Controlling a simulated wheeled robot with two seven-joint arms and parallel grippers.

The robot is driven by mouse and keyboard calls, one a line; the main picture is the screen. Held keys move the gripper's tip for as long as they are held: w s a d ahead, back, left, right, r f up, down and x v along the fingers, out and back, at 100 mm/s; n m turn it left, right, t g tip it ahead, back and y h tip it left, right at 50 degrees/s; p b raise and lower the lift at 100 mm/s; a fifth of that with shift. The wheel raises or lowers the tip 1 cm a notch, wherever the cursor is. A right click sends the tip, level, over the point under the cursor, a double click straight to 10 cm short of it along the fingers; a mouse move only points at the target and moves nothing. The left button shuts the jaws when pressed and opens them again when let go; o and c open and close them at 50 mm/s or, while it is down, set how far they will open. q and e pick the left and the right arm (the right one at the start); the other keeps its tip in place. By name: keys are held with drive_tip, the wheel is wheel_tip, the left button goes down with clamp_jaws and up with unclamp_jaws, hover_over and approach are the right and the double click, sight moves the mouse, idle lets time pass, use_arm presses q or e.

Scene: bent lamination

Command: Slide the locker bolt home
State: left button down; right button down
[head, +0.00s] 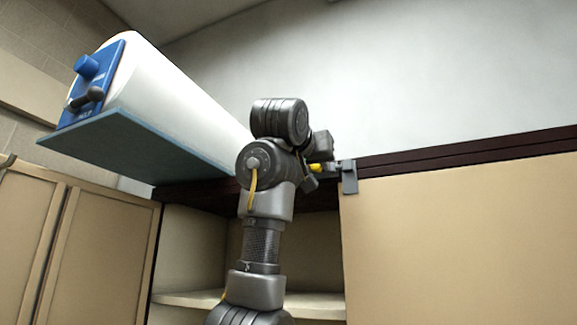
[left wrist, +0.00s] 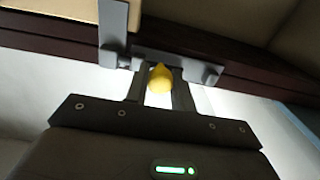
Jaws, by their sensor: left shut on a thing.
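The locker bolt shows as a grey bracket (head: 349,177) at the top left corner of a tan panel (head: 460,235), with a yellow knob (head: 317,168) to its left. In the left wrist view, the yellow knob (left wrist: 160,79) sits on a grey bar (left wrist: 182,65) that runs from an upright plate (left wrist: 114,30) to a small end block (left wrist: 212,75). My left gripper (left wrist: 160,88) is shut on the knob, one finger on each side. In the head view my arm and wrist partly hide the gripper and bar. My right gripper is not in view.
An open compartment with a pale shelf (head: 185,300) lies left of the panel. A large white roll (head: 175,95) with a blue end plate (head: 92,82) rests on a blue-grey board (head: 130,145) at upper left. Closed tan doors (head: 85,250) stand lower left.

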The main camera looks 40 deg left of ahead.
use_arm(q)
drive_tip(key=shift+w, duration=0.1)
drive_tip(key=c, duration=1.6)
unclamp_jaws()
drive_tip(key=shift+o, duration=1.3)
drive_tip(key=shift+d+f, duration=0.1)
drive_tip(key=shift+d, duration=0.05)
drive_tip(key=shift+o, duration=0.9)
drive_tip(key=shift+w+d, duration=0.15)
drive_tip(key=shift+w, duration=0.15)
drive_tip(key=shift+s, duration=0.15)
drive_tip(key=shift+s+b, duration=0.3)
drive_tip(key=b+v, duration=0.5)
drive_tip(key=v, duration=0.5)
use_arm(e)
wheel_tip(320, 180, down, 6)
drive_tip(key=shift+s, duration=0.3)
